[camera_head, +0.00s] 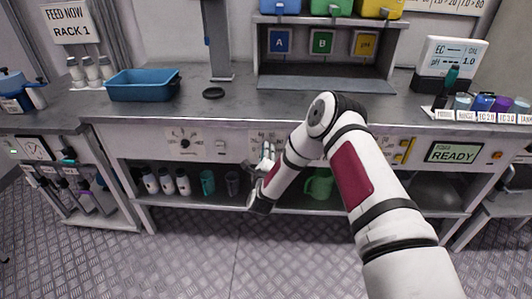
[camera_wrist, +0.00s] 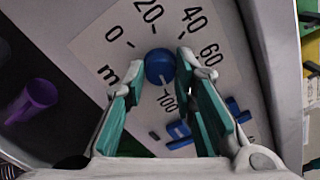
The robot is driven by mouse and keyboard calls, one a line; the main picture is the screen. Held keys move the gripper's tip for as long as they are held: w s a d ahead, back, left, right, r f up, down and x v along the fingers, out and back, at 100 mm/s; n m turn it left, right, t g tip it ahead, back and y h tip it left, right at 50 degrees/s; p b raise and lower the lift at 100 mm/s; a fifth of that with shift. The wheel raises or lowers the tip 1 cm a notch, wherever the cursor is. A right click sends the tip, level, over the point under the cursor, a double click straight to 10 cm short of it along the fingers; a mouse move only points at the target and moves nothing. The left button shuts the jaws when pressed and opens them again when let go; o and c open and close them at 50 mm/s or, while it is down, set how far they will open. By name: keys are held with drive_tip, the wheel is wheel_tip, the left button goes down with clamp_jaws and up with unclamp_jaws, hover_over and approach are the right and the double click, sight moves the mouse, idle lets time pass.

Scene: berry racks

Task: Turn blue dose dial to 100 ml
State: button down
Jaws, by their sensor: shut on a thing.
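The round blue dose dial (camera_wrist: 159,66) sits on a pale scale panel (camera_wrist: 105,47) in the wrist view. The scale shows 0, 20, 40, 60 and 100; the part between 60 and 100 is hidden by a finger. A pale pointer mark on the dial's lower side points toward 100. My gripper (camera_wrist: 160,72) has one fingertip on each side of the dial and is shut on it. In the head view my gripper (camera_head: 263,168) is at the counter's front panel, and the dial cannot be made out there.
Blue raised parts (camera_wrist: 181,134) lie below the dial in the wrist view, close to the right finger. A purple object (camera_wrist: 36,97) is at left. In the head view, cups and bottles (camera_head: 168,181) stand on the shelf below the counter, and a display (camera_head: 453,152) reads READY.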

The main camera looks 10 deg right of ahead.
drive_tip(key=shift+m, duration=1.1)
drive_tip(key=c, duration=1.3)
unclamp_jaws()
drive_tip(key=v, duration=1.2)
drive_tip(key=shift+w+a, duration=0.1)
